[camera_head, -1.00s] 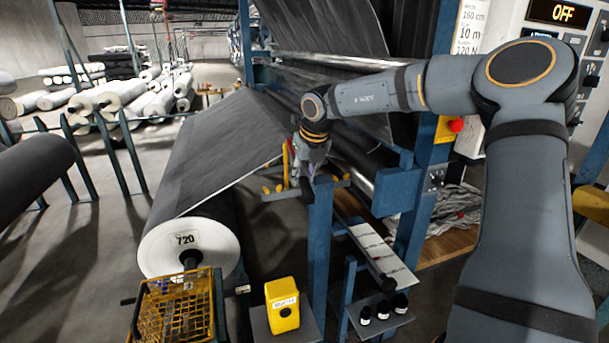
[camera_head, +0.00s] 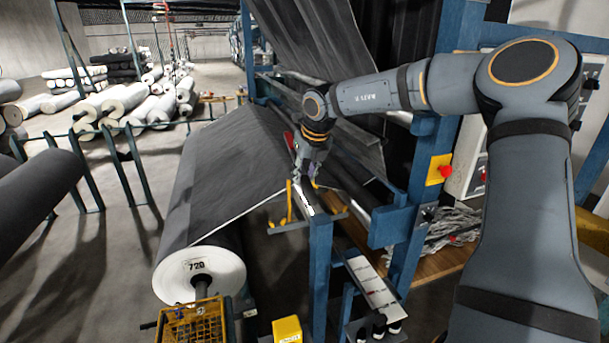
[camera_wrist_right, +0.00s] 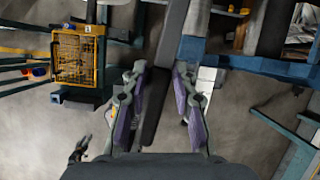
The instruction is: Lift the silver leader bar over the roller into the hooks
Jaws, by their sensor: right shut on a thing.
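My right gripper (camera_head: 306,178) is shut above the blue post, beside the edge of the grey fabric sheet. In the right wrist view its two purple-padded fingers (camera_wrist_right: 162,105) stand either side of a long dark-looking bar (camera_wrist_right: 170,60), which I take to be the leader bar. Its full length is hidden in the head view. Yellow hooks (camera_head: 290,205) stand on a bracket just below the gripper. A silver roller (camera_head: 300,76) crosses the machine behind. My left gripper cannot be made out.
A large grey roll (camera_head: 198,274) marked 720 lies at the lower left, its sheet running up to the machine. A yellow basket (camera_head: 190,325) and yellow box (camera_head: 287,331) are in front. A blue post (camera_head: 320,255) stands under my gripper.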

